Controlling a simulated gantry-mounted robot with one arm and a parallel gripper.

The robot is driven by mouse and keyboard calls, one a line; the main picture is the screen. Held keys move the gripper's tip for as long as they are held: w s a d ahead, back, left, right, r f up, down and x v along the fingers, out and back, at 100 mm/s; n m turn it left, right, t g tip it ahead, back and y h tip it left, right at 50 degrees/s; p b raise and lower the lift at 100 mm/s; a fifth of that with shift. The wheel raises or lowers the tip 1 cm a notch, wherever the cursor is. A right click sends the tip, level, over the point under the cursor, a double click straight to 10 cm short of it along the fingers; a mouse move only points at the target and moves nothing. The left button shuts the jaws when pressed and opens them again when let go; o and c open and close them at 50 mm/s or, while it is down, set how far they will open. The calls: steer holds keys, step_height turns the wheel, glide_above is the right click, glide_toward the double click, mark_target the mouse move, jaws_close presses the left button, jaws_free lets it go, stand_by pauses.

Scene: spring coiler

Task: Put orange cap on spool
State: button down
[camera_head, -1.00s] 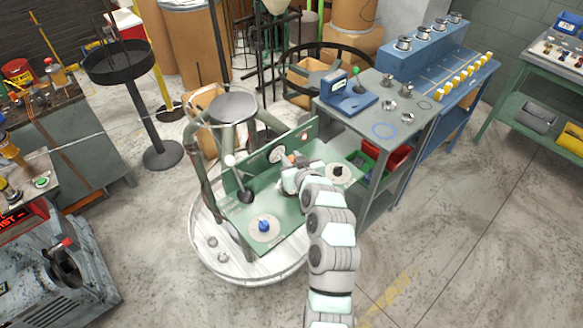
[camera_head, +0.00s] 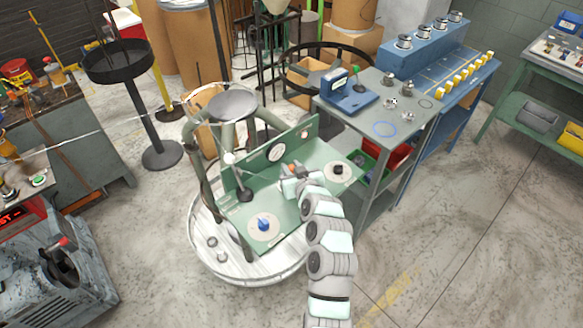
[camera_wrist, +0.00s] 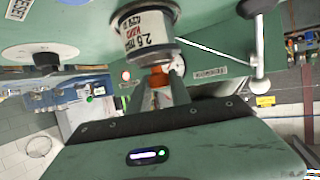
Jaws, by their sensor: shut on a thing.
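The orange cap (camera_wrist: 160,78) sits between the fingertips of my gripper (camera_wrist: 163,92) in the wrist view, which is shut on it. A metal spool (camera_wrist: 143,28) with a printed label is right beyond the fingertips, its flange close to the cap. I cannot tell whether cap and spool touch. In the head view a bit of orange cap (camera_head: 291,168) shows beside my gripper (camera_head: 290,180) over the green table (camera_head: 300,215). My arm hides much of the spool there.
A white disc with a black knob (camera_head: 338,169) is at the table's right, and a blue cone (camera_head: 263,223) on another disc is at its front. A dial (camera_head: 276,153) is on the back panel. A lever arm (camera_wrist: 256,45) hangs close to the spool.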

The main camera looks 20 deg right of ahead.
steer(key=c, duration=1.2)
jaws_free()
